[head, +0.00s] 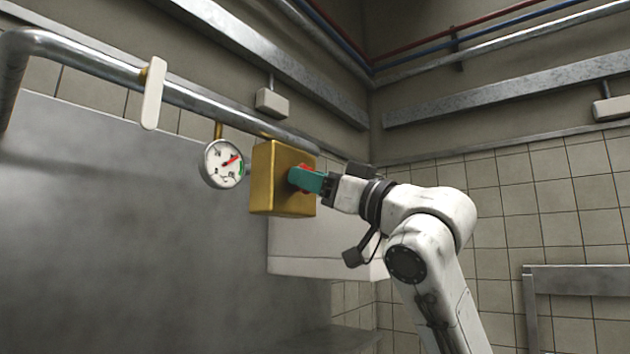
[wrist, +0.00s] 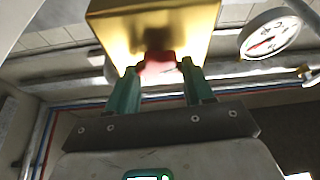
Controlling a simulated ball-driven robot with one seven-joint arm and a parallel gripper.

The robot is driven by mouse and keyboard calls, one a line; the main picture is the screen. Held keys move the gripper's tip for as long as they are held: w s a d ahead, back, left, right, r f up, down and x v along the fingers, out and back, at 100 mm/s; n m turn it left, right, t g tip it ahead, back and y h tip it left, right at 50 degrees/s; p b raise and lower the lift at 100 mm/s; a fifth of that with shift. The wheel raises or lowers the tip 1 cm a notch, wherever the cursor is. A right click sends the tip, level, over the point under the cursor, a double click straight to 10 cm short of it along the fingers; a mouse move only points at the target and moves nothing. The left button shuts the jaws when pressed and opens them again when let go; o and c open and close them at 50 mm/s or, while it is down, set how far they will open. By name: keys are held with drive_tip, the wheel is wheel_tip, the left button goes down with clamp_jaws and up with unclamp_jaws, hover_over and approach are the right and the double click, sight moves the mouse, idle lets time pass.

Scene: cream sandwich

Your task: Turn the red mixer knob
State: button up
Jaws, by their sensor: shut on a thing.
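The red mixer knob (wrist: 157,66) sits on the face of a yellow metal box (head: 268,180). In the wrist view the box (wrist: 150,28) fills the top, with the knob between my two green fingers. My gripper (head: 303,180) reaches the box from the right in the head view and is shut on the knob; in the wrist view my gripper (wrist: 157,75) shows a finger on each side of it. In the head view the fingers hide most of the knob, and only a little red shows around them.
A round gauge (head: 223,164) with a red needle hangs left of the box; it also shows in the wrist view (wrist: 270,34). A metal pipe (head: 100,62) runs above, with a pale lever (head: 153,93) on it. A white cabinet (head: 310,250) is below the box.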

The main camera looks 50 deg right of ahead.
drive_tip(key=shift+m, duration=0.3)
drive_tip(key=shift+c, duration=0.3)
drive_tip(key=shift+a+r+m+g+h+p, duration=0.1)
drive_tip(key=shift+m+g+h+p, duration=0.2)
drive_tip(key=shift+m+h+p, duration=1.25)
drive_tip(key=shift+a+f+m+g+h, duration=0.1)
drive_tip(key=shift+m+g+h, duration=0.4)
drive_tip(key=shift+m, duration=2.3)
drive_tip(key=shift+r+m+g+h+p, duration=0.1)
drive_tip(key=shift+m+h+p, duration=0.65)
drive_tip(key=shift+m+h, duration=1)
drive_tip(key=shift+m+y, duration=0.4)
drive_tip(key=shift+m, duration=0.3)
drive_tip(key=o, duration=1)
drive_tip(key=shift+o, duration=0.2)
